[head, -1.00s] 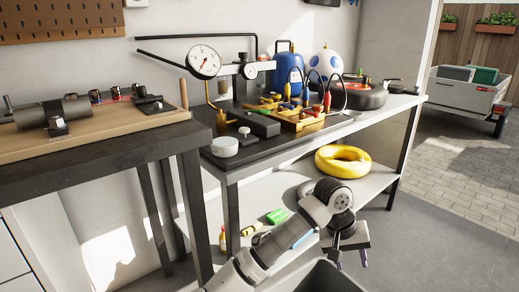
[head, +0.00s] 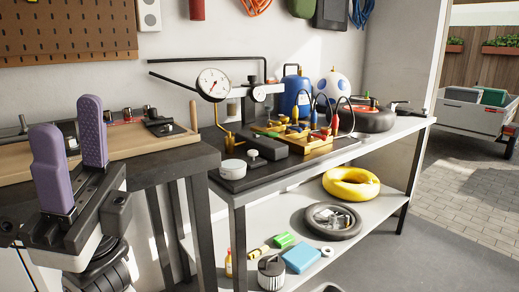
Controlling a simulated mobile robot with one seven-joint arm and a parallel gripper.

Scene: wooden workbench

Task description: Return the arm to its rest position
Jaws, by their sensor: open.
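My gripper (head: 80,150) is in the left of the head view, close to the camera and in front of the left workbench (head: 180,165). Its two purple fingers point up and stand apart with nothing between them. The gripper body and wrist show below the fingers; the rest of my arm is out of view at the lower left.
The right bench holds a pressure gauge (head: 213,84), a blue tank (head: 297,92) and several tools. Its lower shelf holds a yellow ring (head: 351,184), a black round tray (head: 332,221) and a blue box (head: 301,257).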

